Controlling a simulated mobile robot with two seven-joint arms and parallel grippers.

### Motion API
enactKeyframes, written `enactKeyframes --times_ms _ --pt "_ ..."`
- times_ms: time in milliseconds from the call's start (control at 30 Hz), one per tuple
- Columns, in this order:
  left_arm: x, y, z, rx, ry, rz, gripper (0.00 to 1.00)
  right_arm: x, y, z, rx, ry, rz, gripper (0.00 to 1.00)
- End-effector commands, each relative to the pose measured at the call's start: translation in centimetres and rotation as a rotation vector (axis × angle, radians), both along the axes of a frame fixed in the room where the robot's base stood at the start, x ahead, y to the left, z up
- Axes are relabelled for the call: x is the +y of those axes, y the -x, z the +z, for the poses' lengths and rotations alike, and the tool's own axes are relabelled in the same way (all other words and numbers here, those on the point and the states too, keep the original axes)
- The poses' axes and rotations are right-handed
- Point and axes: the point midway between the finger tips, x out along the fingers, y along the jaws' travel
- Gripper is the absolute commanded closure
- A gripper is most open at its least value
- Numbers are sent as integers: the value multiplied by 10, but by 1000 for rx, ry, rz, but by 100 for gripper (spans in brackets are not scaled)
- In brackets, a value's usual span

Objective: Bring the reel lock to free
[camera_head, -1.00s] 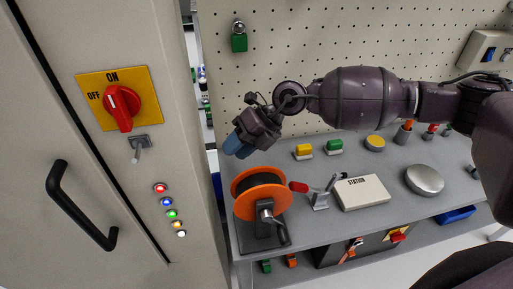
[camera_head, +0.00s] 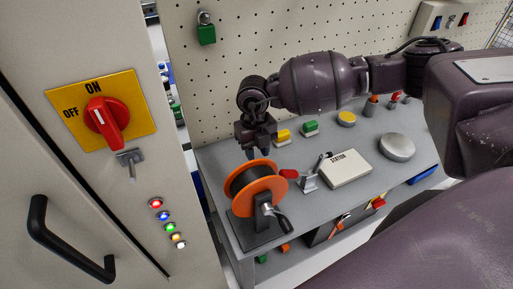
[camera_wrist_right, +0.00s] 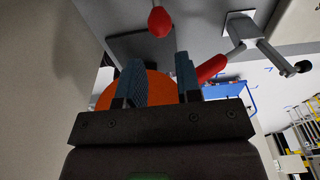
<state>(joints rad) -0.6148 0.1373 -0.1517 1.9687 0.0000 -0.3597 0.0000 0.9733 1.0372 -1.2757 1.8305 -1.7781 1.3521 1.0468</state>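The orange reel (camera_head: 276,186) with its dark winding stands on a dark bracket at the bench's left end. A metal hub with a black handle (camera_head: 283,222) is on its near side. My right gripper (camera_head: 259,152) points down just behind the top of the reel. In the right wrist view its blue fingers (camera_wrist_right: 161,80) are apart with nothing gripped; the orange reel (camera_wrist_right: 153,88) shows behind them. A red ball knob (camera_wrist_right: 159,21) is ahead of the fingers, apart from them. I cannot tell which part is the reel lock. My left gripper is out of view.
A clamp with a red grip (camera_head: 289,174) stands right of the reel, close to my gripper in the wrist view (camera_wrist_right: 212,68). The STATION box (camera_head: 346,168) is farther right. A cabinet with a red switch (camera_head: 104,120) stands left, the pegboard (camera_head: 300,35) behind.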

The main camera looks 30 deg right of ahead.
Motion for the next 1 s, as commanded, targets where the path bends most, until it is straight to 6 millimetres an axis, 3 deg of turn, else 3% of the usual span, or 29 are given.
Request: enactKeyframes --times_ms 1000 --pt "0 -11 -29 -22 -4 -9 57 0 6 -68 2 -2 2 68"
